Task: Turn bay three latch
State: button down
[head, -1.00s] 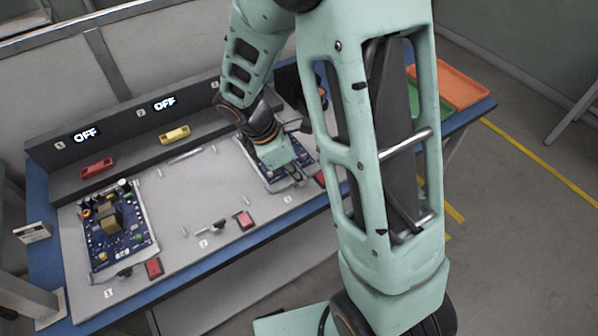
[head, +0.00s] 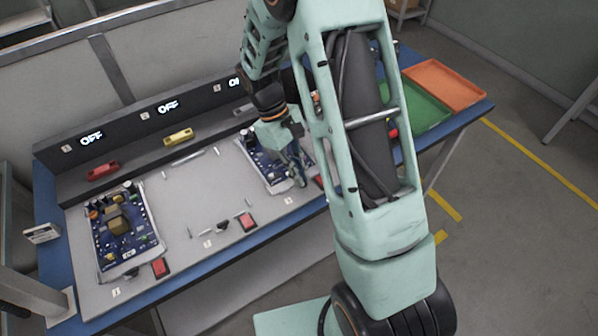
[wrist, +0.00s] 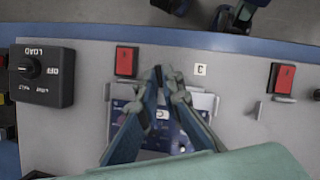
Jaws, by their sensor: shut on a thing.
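My gripper (head: 299,178) is over the front edge of the third bay, at the right of the bench panel. In the wrist view my gripper (wrist: 163,76) has its fingers together on the bay three latch, which the fingers mostly hide. The blue circuit board of bay three (head: 268,172) lies just behind, partly under my gripper; its edge also shows in the wrist view (wrist: 124,107). A red button (wrist: 127,61) is beside the fingers, and a small label (wrist: 200,70) is on their other side.
A black LOAD switch box (wrist: 40,73) is left in the wrist view. Bay one holds a board (head: 122,232). Displays read OFF (head: 91,138). Green (head: 420,108) and orange (head: 446,84) trays are at right.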

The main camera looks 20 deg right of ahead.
jog(key=shift+w+d+m+g+y, duration=0.15)
jog(key=shift+m+y, duration=0.2)
jog(key=shift+m, duration=0.6)
jog(key=shift+s+m+g+y, duration=0.15)
jog(key=shift+m+y, duration=0.2)
jog(key=shift+m, duration=0.6)
jog(key=shift+w, duration=0.1)
jog(key=c, duration=2.1)
grip_release()
jog(key=v, duration=1.2)
